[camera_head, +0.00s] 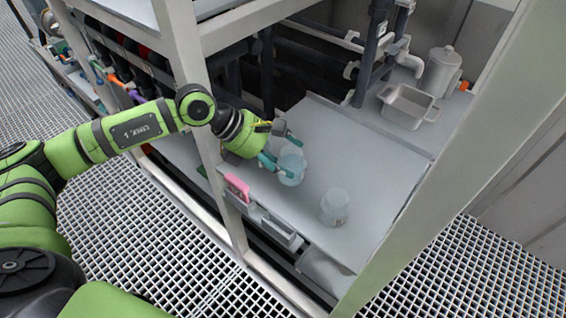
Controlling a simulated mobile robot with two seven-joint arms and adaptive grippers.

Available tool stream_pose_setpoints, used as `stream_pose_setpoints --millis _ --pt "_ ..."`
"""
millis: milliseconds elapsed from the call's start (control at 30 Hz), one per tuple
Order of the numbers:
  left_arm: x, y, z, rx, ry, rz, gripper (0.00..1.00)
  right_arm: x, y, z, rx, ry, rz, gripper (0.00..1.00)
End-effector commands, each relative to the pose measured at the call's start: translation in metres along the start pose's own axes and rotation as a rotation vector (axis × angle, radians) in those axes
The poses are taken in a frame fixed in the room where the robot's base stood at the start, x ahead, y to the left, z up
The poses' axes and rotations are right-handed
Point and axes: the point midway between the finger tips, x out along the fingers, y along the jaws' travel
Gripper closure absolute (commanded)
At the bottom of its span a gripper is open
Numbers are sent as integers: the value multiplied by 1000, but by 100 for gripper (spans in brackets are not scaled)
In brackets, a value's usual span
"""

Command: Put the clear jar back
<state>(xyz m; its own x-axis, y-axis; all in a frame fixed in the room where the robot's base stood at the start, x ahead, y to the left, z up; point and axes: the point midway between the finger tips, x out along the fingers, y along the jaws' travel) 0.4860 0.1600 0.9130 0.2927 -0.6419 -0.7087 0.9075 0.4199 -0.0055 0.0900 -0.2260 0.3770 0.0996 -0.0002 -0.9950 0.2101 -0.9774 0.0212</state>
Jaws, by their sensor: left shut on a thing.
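A clear jar (291,168) with a bluish tint is between the fingers of my left gripper (284,157), over the left part of the grey shelf (375,170). The gripper is shut on it, with one teal finger at its far side and one at its near side. I cannot tell whether its base touches the shelf. A second clear jar (335,206) stands upright on the shelf, to the right and nearer the front edge, apart from the gripper. My right gripper is not in view.
A grey metal tray (407,106) and a metal canister (440,72) stand at the back right. Pipes (372,50) rise behind the shelf. Frame posts (185,70) flank the opening. A pink item (237,187) and small bins (281,231) hang along the front edge. The shelf's middle is clear.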

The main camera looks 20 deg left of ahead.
Motion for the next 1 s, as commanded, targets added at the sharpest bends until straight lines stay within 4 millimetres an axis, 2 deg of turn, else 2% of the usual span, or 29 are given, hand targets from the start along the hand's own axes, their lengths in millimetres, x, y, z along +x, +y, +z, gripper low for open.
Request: stream_pose_setpoints --millis 167,467,767,800,833,867,1000 --pt "6 7 -4 0 -1 -2 71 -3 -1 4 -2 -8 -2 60" --pt "31 7 -30 -1 0 -1 71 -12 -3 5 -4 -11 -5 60" --pt "34 8 -33 1 -1 0 71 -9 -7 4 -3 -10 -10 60" --pt "34 7 -33 0 0 0 24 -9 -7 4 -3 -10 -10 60" --pt "33 7 -32 0 0 -1 12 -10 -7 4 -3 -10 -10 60" --pt "33 7 -32 0 0 -1 8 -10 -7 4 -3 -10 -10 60" --pt "33 7 -32 0 1 -1 8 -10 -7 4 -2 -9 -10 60"
